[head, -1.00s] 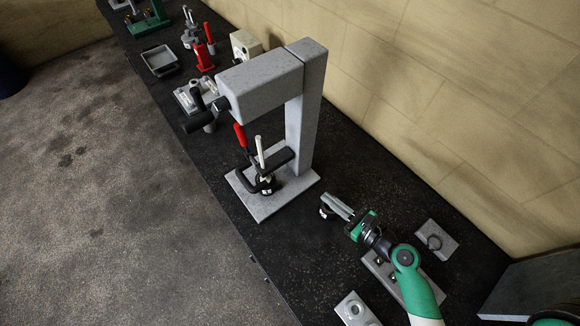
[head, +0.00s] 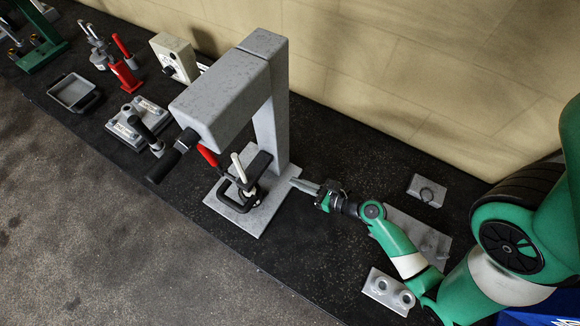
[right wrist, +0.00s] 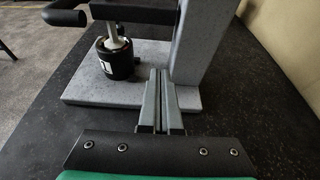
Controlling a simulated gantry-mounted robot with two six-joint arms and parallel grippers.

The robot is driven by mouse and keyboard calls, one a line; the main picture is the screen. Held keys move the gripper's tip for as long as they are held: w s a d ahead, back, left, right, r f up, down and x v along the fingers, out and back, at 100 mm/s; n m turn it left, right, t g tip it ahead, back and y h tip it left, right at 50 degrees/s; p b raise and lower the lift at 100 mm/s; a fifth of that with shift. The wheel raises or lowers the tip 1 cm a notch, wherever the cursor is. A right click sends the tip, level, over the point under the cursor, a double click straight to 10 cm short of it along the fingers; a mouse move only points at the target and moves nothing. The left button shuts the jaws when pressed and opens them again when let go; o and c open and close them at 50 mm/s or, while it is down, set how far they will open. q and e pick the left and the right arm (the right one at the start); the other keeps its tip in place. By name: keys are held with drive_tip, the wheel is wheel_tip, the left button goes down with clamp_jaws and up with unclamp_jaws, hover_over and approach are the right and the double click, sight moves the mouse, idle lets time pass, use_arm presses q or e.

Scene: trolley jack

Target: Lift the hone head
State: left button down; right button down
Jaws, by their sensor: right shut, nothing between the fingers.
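The grey stand (head: 268,110) rises from a flat base plate (head: 268,214) and has a thick overhanging arm. Under the arm, a dark cylinder with a pale rod, likely the hone head (head: 243,192), stands on the plate with black bars around it. In the right wrist view, this hone head (right wrist: 115,60) shows a white label and sits left of the fingers. My right gripper (head: 296,183) is shut and empty. Its tips are by the plate's right side, near the column foot, apart from the hone head. My left gripper is not in view.
A black handle (head: 165,165) and a red lever (head: 207,155) stick out by the stand. Grey blocks (head: 427,190) and a two-hole block (head: 388,290) lie to the right. A tray (head: 73,92) and other tools stand at left. The wall closes the bench's back.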

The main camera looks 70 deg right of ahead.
drive_tip(key=x, duration=0.9)
drive_tip(key=shift+r, duration=0.1)
wheel_tip(320, 180, up, 4)
drive_tip(key=p, duration=0.2)
drive_tip(key=shift+s+p, duration=0.1)
drive_tip(key=shift+p, duration=0.3)
drive_tip(key=shift+r, duration=0.1)
